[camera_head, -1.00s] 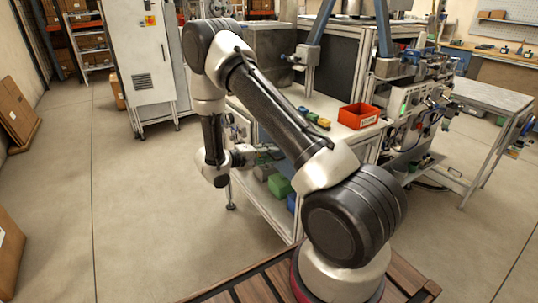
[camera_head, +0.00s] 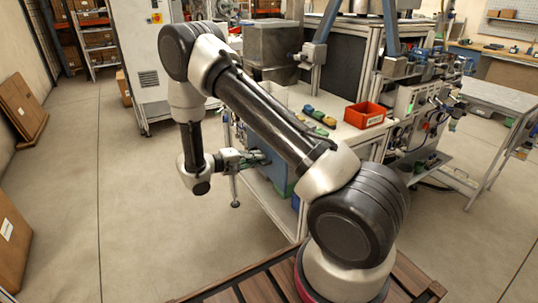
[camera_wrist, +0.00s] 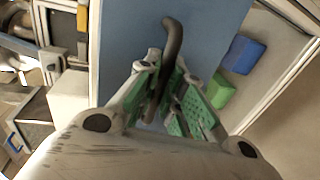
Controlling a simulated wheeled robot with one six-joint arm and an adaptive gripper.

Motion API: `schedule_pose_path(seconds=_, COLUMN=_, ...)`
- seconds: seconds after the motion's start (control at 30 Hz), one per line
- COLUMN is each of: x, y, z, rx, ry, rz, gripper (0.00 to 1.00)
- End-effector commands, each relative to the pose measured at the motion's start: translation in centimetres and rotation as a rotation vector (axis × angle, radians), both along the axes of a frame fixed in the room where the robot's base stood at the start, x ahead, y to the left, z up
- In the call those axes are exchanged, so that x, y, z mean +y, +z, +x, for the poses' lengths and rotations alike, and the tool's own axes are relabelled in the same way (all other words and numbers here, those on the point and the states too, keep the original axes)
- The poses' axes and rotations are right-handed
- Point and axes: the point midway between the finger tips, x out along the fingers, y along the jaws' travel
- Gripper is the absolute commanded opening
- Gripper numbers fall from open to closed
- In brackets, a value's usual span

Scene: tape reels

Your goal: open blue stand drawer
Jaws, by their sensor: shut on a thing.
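The blue stand drawer shows in the wrist view as a flat blue panel (camera_wrist: 125,28) with a dark curved handle (camera_wrist: 173,38). In the head view its blue surface (camera_head: 273,173) shows beside the stand, below the worktop, partly behind my arm. My gripper (camera_wrist: 165,95) has green pads on both sides of the handle and is shut on it. In the head view my gripper (camera_head: 245,159) is at the panel's left side; the handle is too small to tell there.
The stand's white worktop (camera_head: 300,97) holds a red bin (camera_head: 363,114) and several small coloured parts. In the wrist view, a green box (camera_wrist: 219,91) and a blue box (camera_wrist: 243,54) lie right of the panel. Open floor (camera_head: 140,220) lies to the left.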

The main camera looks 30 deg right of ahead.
Motion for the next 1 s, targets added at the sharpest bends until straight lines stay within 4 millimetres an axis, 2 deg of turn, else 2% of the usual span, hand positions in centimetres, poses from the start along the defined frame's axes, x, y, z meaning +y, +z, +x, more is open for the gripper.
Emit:
schedule_pose_path(seconds=0.1, x=3.6, y=-0.1, z=0.0, rx=-0.002, ry=0.008, rz=0.003, gripper=0.0)
schedule_pose_path(seconds=0.5, x=14.0, y=-0.1, z=-0.4, rx=-0.001, ry=0.005, rz=0.003, gripper=0.0)
schedule_pose_path(seconds=0.7, x=17.6, y=-0.1, z=-0.6, rx=-0.001, ry=0.004, rz=0.003, gripper=0.0)
schedule_pose_path(seconds=1.0, x=20.1, y=-0.1, z=-0.6, rx=0.0, ry=0.001, rz=0.002, gripper=0.0)
